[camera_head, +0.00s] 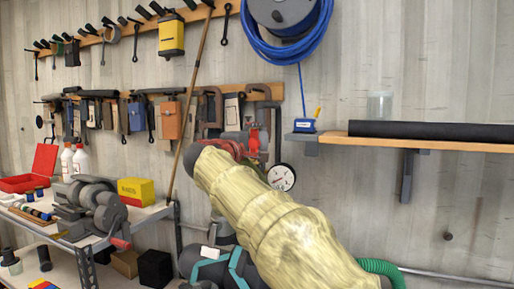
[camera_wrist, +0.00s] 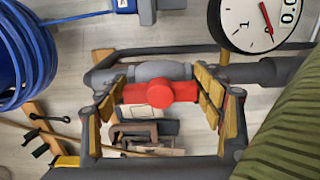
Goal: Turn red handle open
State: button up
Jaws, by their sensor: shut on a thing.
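The red handle (camera_wrist: 160,93) sits in front of a grey valve pipe (camera_wrist: 160,70) in the wrist view. Its round hub faces the camera and its bar looks roughly parallel to the pipe. My gripper (camera_wrist: 165,94) has its yellow-padded fingers on both ends of the bar and is shut on it. In the head view, red parts of the valve (camera_head: 253,142) show just beyond my yellow-sleeved arm, which hides much of the grip.
A round white gauge (camera_head: 281,177) is close to the right of the valve. A blue hose reel (camera_head: 284,14) hangs above. A wooden shelf (camera_head: 430,142) is at the right. A metal bench (camera_head: 142,214) with a grinder (camera_head: 94,203) stands at the left.

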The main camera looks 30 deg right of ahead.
jog(key=o, duration=1.2)
jog(key=v, duration=0.7)
jog(key=shift+s+a, duration=0.15)
jog(key=shift+a, duration=0.05)
